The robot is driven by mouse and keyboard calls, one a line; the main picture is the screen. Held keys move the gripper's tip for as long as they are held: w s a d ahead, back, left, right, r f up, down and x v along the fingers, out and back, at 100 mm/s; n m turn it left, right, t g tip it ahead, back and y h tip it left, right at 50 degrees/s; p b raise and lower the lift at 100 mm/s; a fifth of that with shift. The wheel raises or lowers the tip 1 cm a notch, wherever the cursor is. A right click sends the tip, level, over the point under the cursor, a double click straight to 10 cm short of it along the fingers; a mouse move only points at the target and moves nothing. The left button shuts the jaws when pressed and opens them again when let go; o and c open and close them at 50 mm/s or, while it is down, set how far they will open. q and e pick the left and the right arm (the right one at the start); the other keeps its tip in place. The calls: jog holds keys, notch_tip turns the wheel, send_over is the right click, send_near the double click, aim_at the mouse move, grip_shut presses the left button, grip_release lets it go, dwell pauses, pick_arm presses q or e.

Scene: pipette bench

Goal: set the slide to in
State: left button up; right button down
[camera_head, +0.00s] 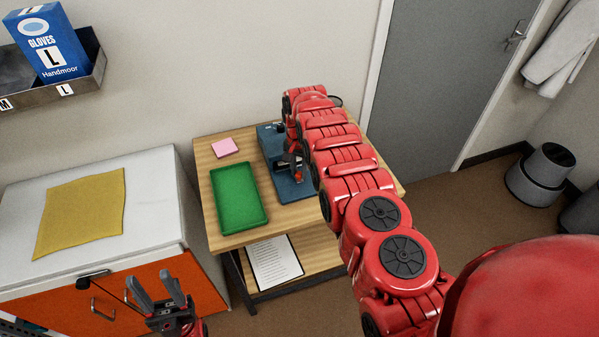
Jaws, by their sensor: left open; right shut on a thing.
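A blue device (272,140) with dark fittings lies on the wooden table, right of the green tray. My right arm reaches over the table, and its gripper (291,160) is down at the device's right side. It is shut on a small part there that looks like the slide, which the fingers and arm mostly hide. A small red spot shows beside the fingers. I cannot tell how far in or out the slide is. My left gripper (156,286) is open and empty, low in front of the orange cabinet, far from the device.
The green tray (239,198) and a pink pad (225,148) sit on the wooden table (211,167). A printed sheet (275,262) lies on its lower shelf. A white-topped cabinet (150,178) with a yellow cloth (80,212) stands at left. A bin (541,175) stands at right.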

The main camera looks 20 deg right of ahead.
jog(key=c, duration=1.1)
grip_release()
jog(key=shift+w+r, duration=0.1)
jog(key=shift+w, duration=0.1)
jog(key=o, duration=0.5)
jog(key=shift+w, duration=0.1)
jog(key=shift+r+p, duration=0.4)
jog(key=shift+r, duration=8.15)
